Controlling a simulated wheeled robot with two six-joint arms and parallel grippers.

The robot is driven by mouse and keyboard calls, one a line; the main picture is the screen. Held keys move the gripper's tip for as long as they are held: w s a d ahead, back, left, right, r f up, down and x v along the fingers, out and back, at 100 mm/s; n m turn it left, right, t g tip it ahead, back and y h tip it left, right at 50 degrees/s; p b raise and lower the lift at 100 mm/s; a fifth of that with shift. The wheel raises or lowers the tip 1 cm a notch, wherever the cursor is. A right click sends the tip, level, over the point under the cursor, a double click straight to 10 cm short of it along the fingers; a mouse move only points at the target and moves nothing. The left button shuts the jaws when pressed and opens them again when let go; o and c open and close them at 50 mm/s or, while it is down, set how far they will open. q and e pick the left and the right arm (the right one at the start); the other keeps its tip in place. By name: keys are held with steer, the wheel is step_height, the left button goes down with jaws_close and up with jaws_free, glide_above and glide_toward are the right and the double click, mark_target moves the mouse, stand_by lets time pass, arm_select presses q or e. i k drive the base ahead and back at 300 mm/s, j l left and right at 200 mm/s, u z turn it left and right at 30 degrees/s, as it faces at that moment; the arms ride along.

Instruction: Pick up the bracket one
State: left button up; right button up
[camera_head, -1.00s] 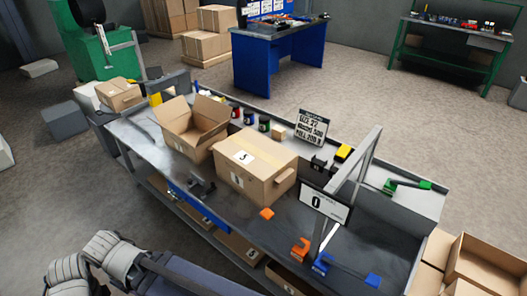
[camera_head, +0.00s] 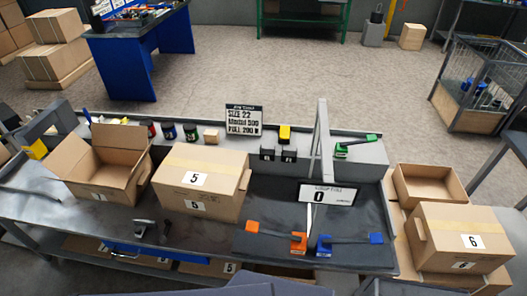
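A small dark grey angled metal piece (camera_head: 146,229), perhaps the bracket, sits near the front edge of the grey bench, left of centre. I cannot tell for sure that it is the bracket. An orange tool (camera_head: 276,236) and a blue tool (camera_head: 350,240) lie on a dark mat at the front of the bench. A green tool (camera_head: 357,145) lies on the raised shelf at the back right. Neither of my grippers is in view.
A closed box marked 5 (camera_head: 201,184) and an open box (camera_head: 106,170) stand on the bench. A sign reading 0 (camera_head: 327,194) is by a metal post (camera_head: 323,140). A box marked 6 (camera_head: 463,238) and an open carton (camera_head: 428,184) stand at the right.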

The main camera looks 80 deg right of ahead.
mark_target(268, 155)
steer(key=i+z, duration=0.25)
steer(key=z, duration=0.15)
steer(key=i+z, duration=0.3)
steer(key=z, duration=0.15)
steer(key=i+z, duration=0.15)
steer(key=z, duration=0.25)
steer(key=i+z, duration=0.15)
steer(key=z, duration=0.2)
steer(key=i+z, duration=0.15)
steer(key=z, duration=0.25)
steer(key=i+j+z, duration=0.1)
steer(key=z, duration=0.25)
